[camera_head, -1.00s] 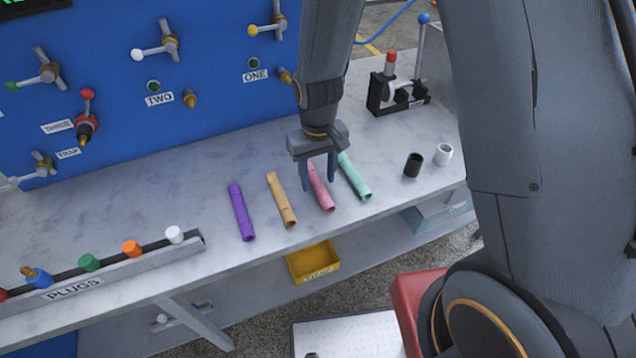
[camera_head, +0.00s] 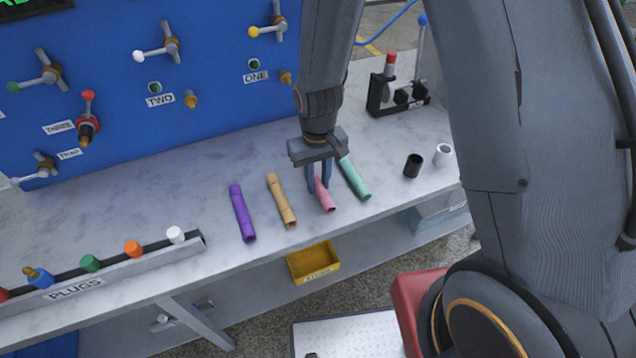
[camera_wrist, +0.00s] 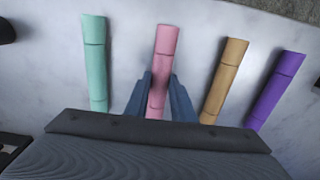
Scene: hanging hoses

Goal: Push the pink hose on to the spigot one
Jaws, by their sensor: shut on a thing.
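The pink hose (camera_head: 325,198) lies on the grey bench between the tan hose and the green hose. My gripper (camera_head: 319,187) points down over it, its blue fingers shut on its sides. In the wrist view the pink hose (camera_wrist: 161,70) runs between the two fingers (camera_wrist: 158,95), its free end reaching beyond them. Spigot one, a brass stub (camera_head: 286,77), sticks out of the blue panel beside the label ONE (camera_head: 256,77), behind and left of my gripper. Its far side is not visible.
A tan hose (camera_head: 281,200) and a purple hose (camera_head: 242,213) lie to the left, a green hose (camera_head: 354,178) close on the right. A black clamp stand (camera_head: 398,95) and two small cups, black (camera_head: 413,165) and white (camera_head: 443,155), stand further right. The bench behind the hoses is clear.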

